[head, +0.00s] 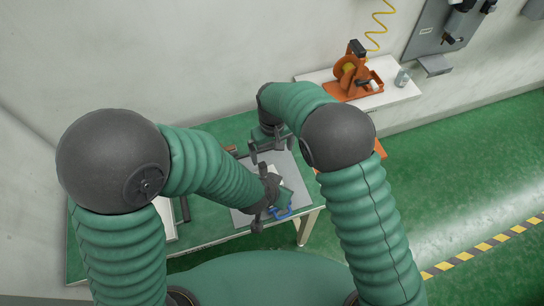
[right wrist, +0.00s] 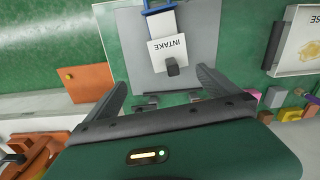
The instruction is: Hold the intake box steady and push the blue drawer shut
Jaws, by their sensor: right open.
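The white intake box (right wrist: 165,52), marked INTAKE, lies on a grey mat (right wrist: 205,30) in the right wrist view, with a dark knob (right wrist: 173,67) at its near end. The blue drawer (right wrist: 157,6) sticks out at its far end, cut off by the frame edge. In the head view the drawer's blue handle (head: 283,212) shows beside my left gripper (head: 260,198), which hides most of the box. The left fingers look spread apart; contact cannot be told. My right gripper (head: 271,149) is open and empty, its fingers (right wrist: 160,78) spread short of the knobbed end.
A white tray (right wrist: 297,55) with yellowish contents and several small coloured blocks (right wrist: 290,114) lie right in the right wrist view. An orange panel (right wrist: 87,84) is at left. In the head view, an orange machine (head: 352,78) stands on a white bench behind.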

